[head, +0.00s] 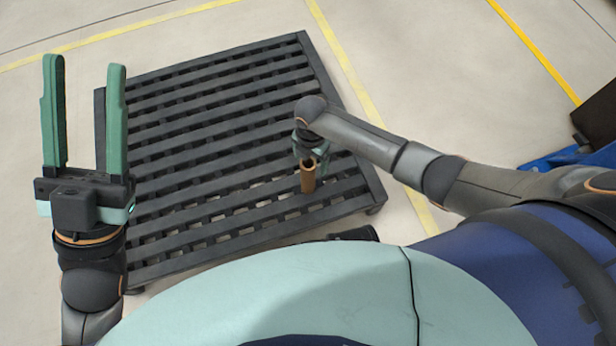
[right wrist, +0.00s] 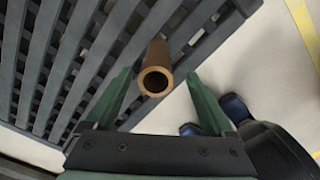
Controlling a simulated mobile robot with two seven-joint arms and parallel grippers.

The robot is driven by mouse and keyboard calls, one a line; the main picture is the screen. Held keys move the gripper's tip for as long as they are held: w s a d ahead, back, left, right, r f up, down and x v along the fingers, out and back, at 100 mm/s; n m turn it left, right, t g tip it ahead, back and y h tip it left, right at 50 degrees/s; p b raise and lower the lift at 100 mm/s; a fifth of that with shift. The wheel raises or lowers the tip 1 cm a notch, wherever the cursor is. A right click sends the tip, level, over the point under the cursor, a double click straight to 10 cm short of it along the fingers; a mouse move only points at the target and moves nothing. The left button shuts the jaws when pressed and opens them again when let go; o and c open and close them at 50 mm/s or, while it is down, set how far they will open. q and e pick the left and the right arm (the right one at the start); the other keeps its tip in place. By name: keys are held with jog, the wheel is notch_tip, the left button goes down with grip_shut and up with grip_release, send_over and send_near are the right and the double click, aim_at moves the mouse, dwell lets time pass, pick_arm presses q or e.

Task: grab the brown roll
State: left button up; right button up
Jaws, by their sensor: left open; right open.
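The brown roll (head: 308,179) is a hollow tube standing on the dark slatted pallet, near its front right part. In the right wrist view the roll (right wrist: 156,68) shows its open round end toward the camera. My right gripper (head: 308,158) is over the roll in the head view, partly hidden by its own wrist. In the right wrist view its two green fingers (right wrist: 158,84) are apart, with the roll's end between them and gaps on both sides. My left gripper (head: 87,68) is open and empty, fingers pointing up, left of the pallet.
The dark slatted pallet (head: 215,112) lies on the pale floor and is otherwise bare. Yellow lines (head: 345,62) mark the floor. A blue and dark object (head: 565,158) stands at the right edge. Free floor lies behind the pallet.

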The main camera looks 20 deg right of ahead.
aim_at(308, 177)
jog(key=f+b, duration=0.2)
jog(key=f, duration=0.1)
jog(key=f+b, duration=0.1)
jog(key=shift+a+f, duration=0.2)
jog(key=shift+a, duration=0.15)
jog(key=shift+f+b, duration=0.35)
jog(key=shift+f, duration=0.05)
jog(key=shift+r, duration=0.1)
grip_shut()
